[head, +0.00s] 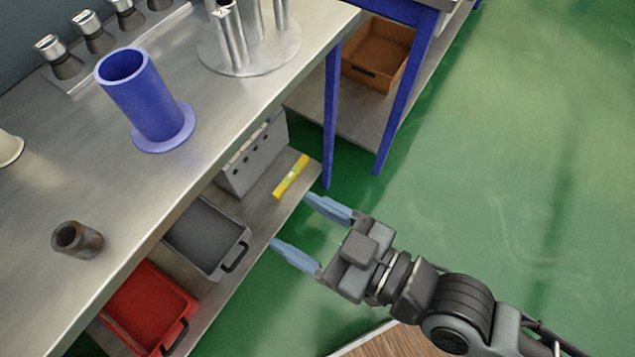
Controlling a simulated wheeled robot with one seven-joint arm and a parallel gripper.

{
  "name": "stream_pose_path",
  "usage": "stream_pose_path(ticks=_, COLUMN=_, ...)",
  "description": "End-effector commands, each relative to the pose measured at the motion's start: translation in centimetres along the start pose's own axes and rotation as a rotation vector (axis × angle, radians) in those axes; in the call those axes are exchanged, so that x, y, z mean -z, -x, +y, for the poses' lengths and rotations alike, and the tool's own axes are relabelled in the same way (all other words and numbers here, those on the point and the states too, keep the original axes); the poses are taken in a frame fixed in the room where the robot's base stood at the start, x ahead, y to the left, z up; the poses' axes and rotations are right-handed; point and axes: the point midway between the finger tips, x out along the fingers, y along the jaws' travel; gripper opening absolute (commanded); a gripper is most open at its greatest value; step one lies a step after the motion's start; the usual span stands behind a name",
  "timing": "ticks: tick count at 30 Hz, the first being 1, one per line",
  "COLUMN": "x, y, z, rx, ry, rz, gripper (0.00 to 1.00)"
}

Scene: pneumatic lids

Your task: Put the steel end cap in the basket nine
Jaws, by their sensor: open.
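Several small silver-topped parts (93,32) stand in a row at the back left of the steel bench; one of them may be the steel end cap, but I cannot tell for sure. A grey basket (207,238) and a red basket (149,307) sit on the lower shelf, and a brown basket (374,54) sits under the blue-legged table. No number shows, so I cannot tell which is basket nine. My gripper (290,220) is open and empty, in front of the lower shelf.
A blue flanged tube (143,97) and a round metal stand with upright posts (252,45) are on the bench. A grey box (254,157) and a yellow level (291,176) lie on the lower shelf. Blue table legs (331,120) rise beyond my gripper. The green floor at right is clear.

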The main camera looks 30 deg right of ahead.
Motion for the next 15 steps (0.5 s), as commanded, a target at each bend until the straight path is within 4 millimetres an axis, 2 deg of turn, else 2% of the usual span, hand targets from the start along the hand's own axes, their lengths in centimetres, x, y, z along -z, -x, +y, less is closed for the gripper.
stream_pose_path(ticks=1, x=-0.7, y=2.5, z=1.5, rx=-0.062, ry=-0.006, rz=-0.024, gripper=0.71)
stream_pose_path(ticks=6, x=-1.3, y=10.2, z=4.4, rx=-0.244, ry=-0.033, rz=-0.072, gripper=0.71)
stream_pose_path(ticks=12, x=-0.2, y=17.9, z=4.9, rx=-0.421, ry=-0.072, rz=-0.115, gripper=0.71)
stream_pose_path(ticks=15, x=0.7, y=20.4, z=4.4, rx=-0.481, ry=-0.091, rz=-0.128, gripper=0.71)
